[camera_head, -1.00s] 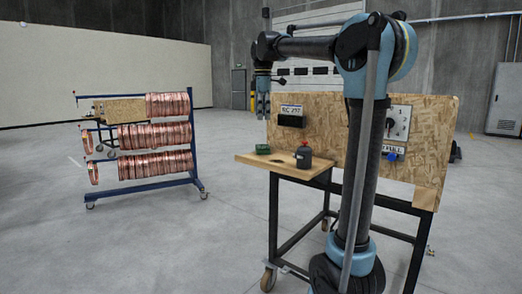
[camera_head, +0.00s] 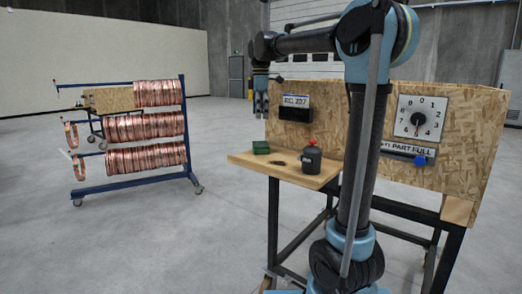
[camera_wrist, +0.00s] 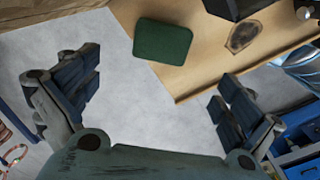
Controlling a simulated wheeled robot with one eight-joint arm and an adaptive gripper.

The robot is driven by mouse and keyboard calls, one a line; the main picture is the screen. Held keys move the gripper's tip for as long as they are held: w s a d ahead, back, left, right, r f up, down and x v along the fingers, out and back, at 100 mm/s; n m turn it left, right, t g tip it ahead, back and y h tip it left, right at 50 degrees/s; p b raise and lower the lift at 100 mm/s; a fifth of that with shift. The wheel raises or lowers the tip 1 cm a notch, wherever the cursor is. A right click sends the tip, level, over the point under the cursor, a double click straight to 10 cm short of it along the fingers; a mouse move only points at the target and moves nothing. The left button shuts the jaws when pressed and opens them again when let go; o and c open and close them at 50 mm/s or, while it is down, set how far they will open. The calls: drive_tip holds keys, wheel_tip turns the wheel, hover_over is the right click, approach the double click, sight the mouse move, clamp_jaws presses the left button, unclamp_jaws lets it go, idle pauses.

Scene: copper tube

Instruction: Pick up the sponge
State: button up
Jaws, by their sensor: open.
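The sponge is a dark green block (camera_head: 261,147) lying on the wooden shelf (camera_head: 318,182), near its left back corner. In the wrist view the sponge (camera_wrist: 162,41) is at the top, lying flat near the shelf's edge. My gripper (camera_head: 261,108) hangs pointing down, and in the head view it appears above the sponge. In the wrist view my gripper (camera_wrist: 157,88) has its two fingers spread wide with nothing between them. The sponge lies beyond the fingertips, towards the top of that picture, and is not touched.
A dark bottle with a red cap (camera_head: 312,157) stands right of the sponge, beside a dark patch (camera_head: 279,163) on the shelf. An upright chipboard panel (camera_head: 450,140) with a dial (camera_head: 420,117) backs the shelf. A blue rack of copper coils (camera_head: 130,188) stands left.

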hover_over(261, 143)
drive_tip(key=f, duration=0.7)
drive_tip(key=shift+s+a, duration=0.2)
drive_tip(key=shift+s, duration=0.15)
drive_tip(key=shift+d+f, duration=0.15)
drive_tip(key=shift+f, duration=2.5)
drive_tip(key=shift+c, duration=0.6)
drive_tip(key=c, duration=0.6)
drive_tip(key=shift+c, duration=0.2)
drive_tip(key=shift+r, duration=0.1)
wheel_tip(261, 143, up, 18)
